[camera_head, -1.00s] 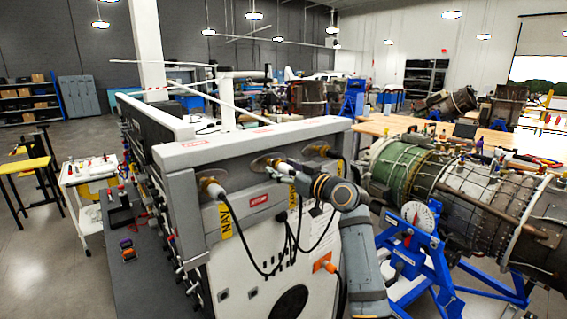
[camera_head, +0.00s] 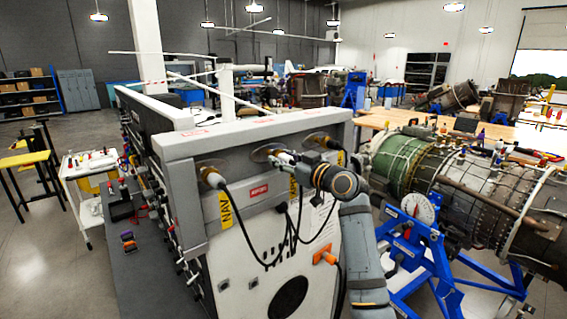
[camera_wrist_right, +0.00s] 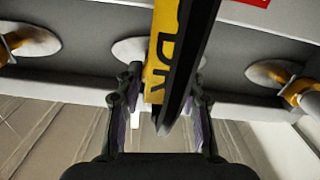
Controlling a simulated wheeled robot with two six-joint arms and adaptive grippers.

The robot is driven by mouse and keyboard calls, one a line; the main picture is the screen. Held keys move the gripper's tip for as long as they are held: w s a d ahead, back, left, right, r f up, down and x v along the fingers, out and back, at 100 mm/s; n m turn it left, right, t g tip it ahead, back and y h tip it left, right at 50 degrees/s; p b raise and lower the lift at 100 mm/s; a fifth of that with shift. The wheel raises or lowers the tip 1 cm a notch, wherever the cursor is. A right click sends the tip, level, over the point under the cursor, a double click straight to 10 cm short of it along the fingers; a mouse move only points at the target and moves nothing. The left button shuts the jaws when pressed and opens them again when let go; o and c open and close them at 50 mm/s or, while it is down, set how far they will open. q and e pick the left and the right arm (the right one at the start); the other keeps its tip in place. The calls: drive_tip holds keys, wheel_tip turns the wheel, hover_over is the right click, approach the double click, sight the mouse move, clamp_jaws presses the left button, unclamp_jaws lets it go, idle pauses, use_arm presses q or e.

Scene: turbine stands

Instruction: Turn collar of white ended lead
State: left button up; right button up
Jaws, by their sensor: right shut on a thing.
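The grey test cabinet (camera_head: 185,205) has a row of three round sockets, each with a lead. My right gripper (camera_head: 280,157) is at the middle socket (camera_head: 264,154), shut on the lead end there. In the right wrist view, the fingers (camera_wrist_right: 165,88) stand on both sides of a black lead (camera_wrist_right: 186,55) and its yellow tag (camera_wrist_right: 160,45). These cover the collar, so its colour and turn cannot be told. The left lead (camera_head: 212,178), with a NAV tag, and the right lead (camera_head: 335,144) are in their sockets. My left gripper is not in view.
Black cables (camera_head: 290,235) hang down the cabinet front beside my right arm. A turbine (camera_head: 450,180) on a blue stand (camera_head: 425,250) is close on the right. A white cart (camera_head: 85,175) with small items stands on the left.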

drive_tip(key=n+b, duration=0.2)
drive_tip(key=b, duration=0.2)
drive_tip(key=n+b, duration=0.3)
drive_tip(key=b, duration=0.1)
drive_tip(key=n+b, duration=0.3)
drive_tip(key=b, duration=0.1)
drive_tip(key=shift+f, duration=0.35)
drive_tip(key=n+b, duration=0.2)
drive_tip(key=n, duration=0.1)
drive_tip(key=shift+r+n, duration=0.1)
drive_tip(key=shift+n, duration=0.2)
drive_tip(key=shift+n+b, duration=0.75)
drive_tip(key=shift+n, duration=0.15)
drive_tip(key=shift+r, duration=0.15)
drive_tip(key=o, duration=1.2)
